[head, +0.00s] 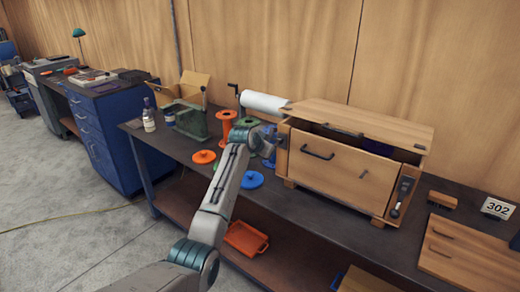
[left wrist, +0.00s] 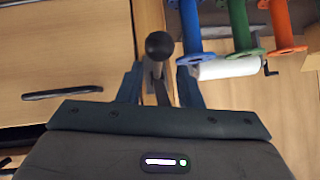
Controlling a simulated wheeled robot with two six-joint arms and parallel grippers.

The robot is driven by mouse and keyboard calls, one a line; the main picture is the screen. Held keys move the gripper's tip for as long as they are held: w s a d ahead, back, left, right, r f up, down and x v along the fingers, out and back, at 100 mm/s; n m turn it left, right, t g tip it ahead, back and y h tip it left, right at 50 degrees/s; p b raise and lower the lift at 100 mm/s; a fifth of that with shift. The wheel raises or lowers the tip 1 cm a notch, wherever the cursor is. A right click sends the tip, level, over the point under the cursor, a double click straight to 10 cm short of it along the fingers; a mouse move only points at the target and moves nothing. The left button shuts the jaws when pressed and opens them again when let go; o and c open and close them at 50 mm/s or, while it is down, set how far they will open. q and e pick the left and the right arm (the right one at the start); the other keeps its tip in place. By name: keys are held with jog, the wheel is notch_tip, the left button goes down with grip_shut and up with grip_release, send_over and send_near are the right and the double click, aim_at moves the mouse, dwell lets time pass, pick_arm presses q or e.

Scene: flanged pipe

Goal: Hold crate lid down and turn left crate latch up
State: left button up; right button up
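The wooden crate (head: 322,172) stands on the dark bench at the right of the head view, and its front handle shows in the left wrist view (left wrist: 62,93). Its lid (head: 365,120) sits slightly raised, with a dark gap under its front edge. The right latch (head: 401,196) hangs on the crate's right side with its knob low. My left gripper (head: 277,141) is at the crate's left side. In the left wrist view its open fingers (left wrist: 160,88) stand either side of the left latch's dark ball knob (left wrist: 159,45), with gaps visible. My right gripper is out of view.
Orange, green and blue spools (head: 228,122) and loose discs (head: 204,157) stand left of the crate, close to my left gripper. A white paper roll (head: 264,102) is behind.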

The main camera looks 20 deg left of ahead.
pick_arm(q)
jog(key=b+v, duration=0.1)
jog(key=v, duration=0.5)
jog(key=shift+s+b, duration=0.35)
jog(key=shift+r, duration=0.1)
jog(key=shift+c, duration=0.2)
